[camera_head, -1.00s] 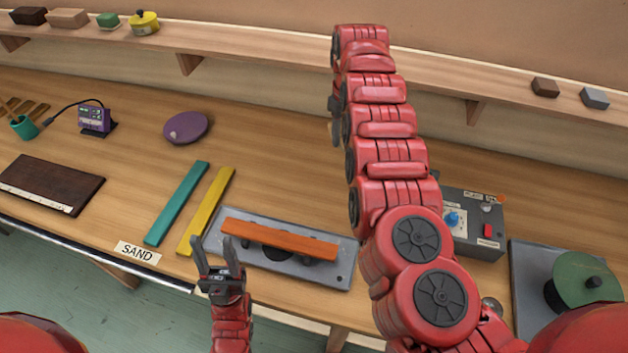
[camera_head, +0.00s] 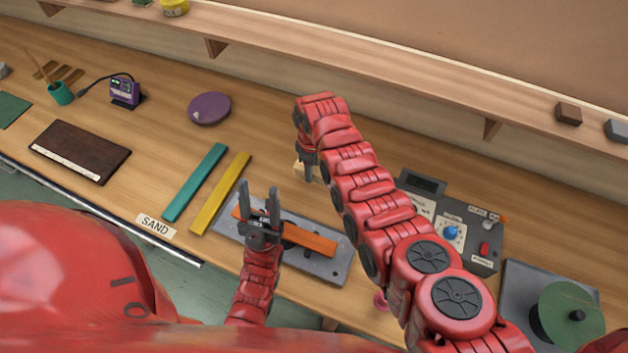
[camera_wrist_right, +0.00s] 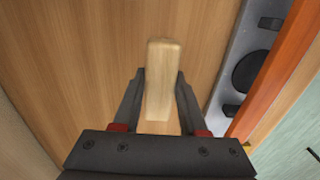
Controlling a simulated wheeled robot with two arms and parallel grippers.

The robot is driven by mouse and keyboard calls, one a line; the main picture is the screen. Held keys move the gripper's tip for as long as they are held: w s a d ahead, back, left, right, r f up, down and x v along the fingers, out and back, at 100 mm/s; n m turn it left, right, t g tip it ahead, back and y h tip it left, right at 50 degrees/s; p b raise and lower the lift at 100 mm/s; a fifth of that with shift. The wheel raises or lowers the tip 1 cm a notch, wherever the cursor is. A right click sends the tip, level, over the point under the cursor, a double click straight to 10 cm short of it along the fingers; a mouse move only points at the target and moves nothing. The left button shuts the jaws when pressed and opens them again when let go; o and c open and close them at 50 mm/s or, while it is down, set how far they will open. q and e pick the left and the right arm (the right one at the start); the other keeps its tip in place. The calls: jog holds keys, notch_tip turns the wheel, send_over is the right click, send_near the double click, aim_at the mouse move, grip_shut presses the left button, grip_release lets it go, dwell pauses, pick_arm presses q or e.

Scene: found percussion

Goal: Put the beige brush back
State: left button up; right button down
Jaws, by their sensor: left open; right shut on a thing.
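The beige brush (camera_wrist_right: 163,80) is a pale wooden block held between the fingers of my right gripper (camera_wrist_right: 161,88) in the right wrist view. In the head view my right gripper (camera_head: 309,168) is over the bench behind the orange bar, and only a bit of the brush (camera_head: 299,170) shows beside it. I cannot tell whether the brush touches the bench. My left gripper (camera_head: 259,203) is open and empty, in front of the orange bar (camera_head: 310,240) on its grey plate.
Teal (camera_head: 195,182) and yellow (camera_head: 221,193) bars lie left of the grey plate (camera_head: 329,268), near a SAND label (camera_head: 155,226). A purple disc (camera_head: 209,108) lies further back. A grey control box (camera_head: 450,222) and green disc (camera_head: 571,316) are at right.

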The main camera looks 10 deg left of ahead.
aim_at(313, 185)
notch_tip(313, 185, down, 5)
jog(key=b, duration=0.3)
jog(key=shift+w+d, duration=0.1)
jog(key=shift+w, duration=0.05)
jog(key=shift+r, duration=0.15)
jog(key=shift+c, duration=2.2)
grip_release()
jog(key=shift+f, duration=0.2)
jog(key=shift+r, duration=0.15)
